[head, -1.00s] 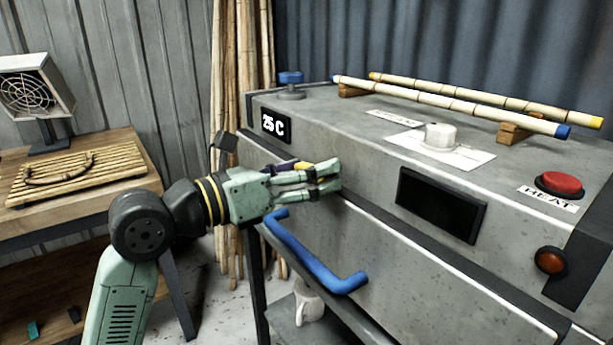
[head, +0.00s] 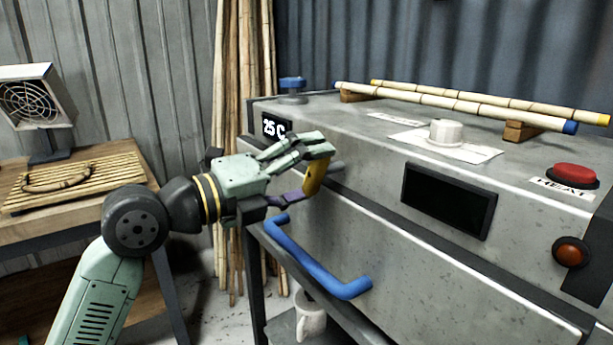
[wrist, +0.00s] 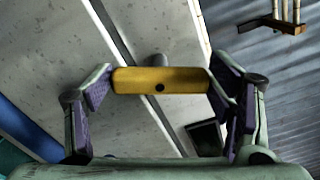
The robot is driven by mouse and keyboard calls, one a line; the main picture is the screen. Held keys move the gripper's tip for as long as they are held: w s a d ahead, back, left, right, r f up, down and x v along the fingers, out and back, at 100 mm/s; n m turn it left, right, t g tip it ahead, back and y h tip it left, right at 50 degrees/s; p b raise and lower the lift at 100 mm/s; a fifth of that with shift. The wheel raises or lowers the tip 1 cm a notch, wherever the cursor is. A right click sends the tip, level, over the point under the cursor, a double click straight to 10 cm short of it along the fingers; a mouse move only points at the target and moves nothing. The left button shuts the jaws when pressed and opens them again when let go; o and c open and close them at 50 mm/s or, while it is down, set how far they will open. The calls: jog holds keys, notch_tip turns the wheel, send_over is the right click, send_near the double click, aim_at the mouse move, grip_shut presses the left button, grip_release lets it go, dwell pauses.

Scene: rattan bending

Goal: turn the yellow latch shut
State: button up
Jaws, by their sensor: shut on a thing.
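The yellow latch (head: 314,178) is on the front of the grey steam box, at its left part. In the head view it stands nearly upright, leaning slightly. My gripper (head: 311,174) is shut on it, one finger at its upper end and one at its lower end. In the wrist view the latch (wrist: 160,87) lies level between the purple finger pads (wrist: 160,84), with a dark hole in its middle. A grey pivot stub (wrist: 157,62) shows behind it.
The blue handle (head: 310,262) sticks out just below my gripper. A black panel (head: 448,201), a red button (head: 575,176) and an orange lamp (head: 571,252) are to the right. Bamboo poles (head: 240,120) stand behind my wrist. A mug (head: 309,316) sits below.

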jog(key=shift+f+n+b, duration=0.1)
jog(key=shift+n+b, duration=0.35)
jog(key=shift+n, duration=1.85)
jog(key=o, duration=1.2)
jog(key=shift+c, duration=0.2)
jog(key=v, duration=1.2)
